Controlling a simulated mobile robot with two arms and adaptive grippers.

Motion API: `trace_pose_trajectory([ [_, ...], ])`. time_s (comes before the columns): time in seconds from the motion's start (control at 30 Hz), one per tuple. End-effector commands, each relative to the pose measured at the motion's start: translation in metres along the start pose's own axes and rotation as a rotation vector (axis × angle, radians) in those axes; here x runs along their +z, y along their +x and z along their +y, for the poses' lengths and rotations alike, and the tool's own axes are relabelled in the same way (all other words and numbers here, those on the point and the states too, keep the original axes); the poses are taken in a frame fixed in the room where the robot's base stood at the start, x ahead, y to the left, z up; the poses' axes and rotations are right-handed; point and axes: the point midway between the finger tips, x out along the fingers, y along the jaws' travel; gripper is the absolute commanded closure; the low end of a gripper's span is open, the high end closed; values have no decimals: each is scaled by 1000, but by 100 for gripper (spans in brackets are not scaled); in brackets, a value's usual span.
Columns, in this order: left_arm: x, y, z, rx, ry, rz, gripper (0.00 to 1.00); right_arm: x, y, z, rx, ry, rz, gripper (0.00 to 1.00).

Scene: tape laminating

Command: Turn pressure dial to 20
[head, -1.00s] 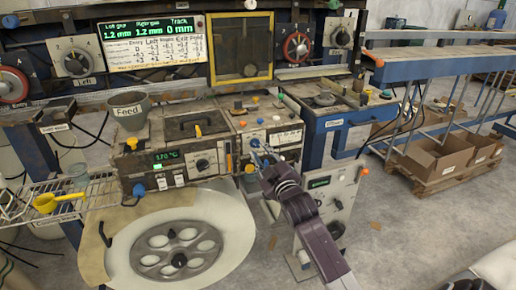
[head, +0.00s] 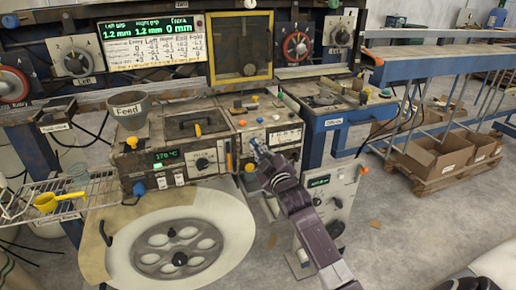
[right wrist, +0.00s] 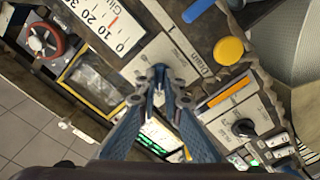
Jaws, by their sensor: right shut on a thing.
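My right gripper (head: 254,142) reaches to the front of the white-faced control panel (head: 285,137) in the head view. In the right wrist view its blue fingers (right wrist: 160,93) are shut on a small dial knob, mostly hidden between the fingertips. A printed scale (right wrist: 100,25) with the numbers 0, 10, 20 and 30 and a red mark lies on a panel beyond the fingertips. I cannot read which value the held knob points to. My left gripper is not in view.
A yellow button (right wrist: 228,50) and an orange strip (right wrist: 225,92) lie right of the fingers. A black knob (right wrist: 243,128) is farther right. In the head view, a machine with a green display (head: 166,155) stands left of my gripper, above a large white disc (head: 228,228).

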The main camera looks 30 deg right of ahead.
Motion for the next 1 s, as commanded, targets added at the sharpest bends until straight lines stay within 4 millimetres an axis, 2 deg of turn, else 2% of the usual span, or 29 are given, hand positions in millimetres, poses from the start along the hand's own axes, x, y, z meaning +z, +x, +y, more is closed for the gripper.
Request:
trace_pose_trajectory([
  [0.37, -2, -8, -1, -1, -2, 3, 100, -1, 0, 0, -1, 98, -1, 100],
  [1.0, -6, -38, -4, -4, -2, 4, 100, -1, 0, 0, -1, 600, -1, 100],
])
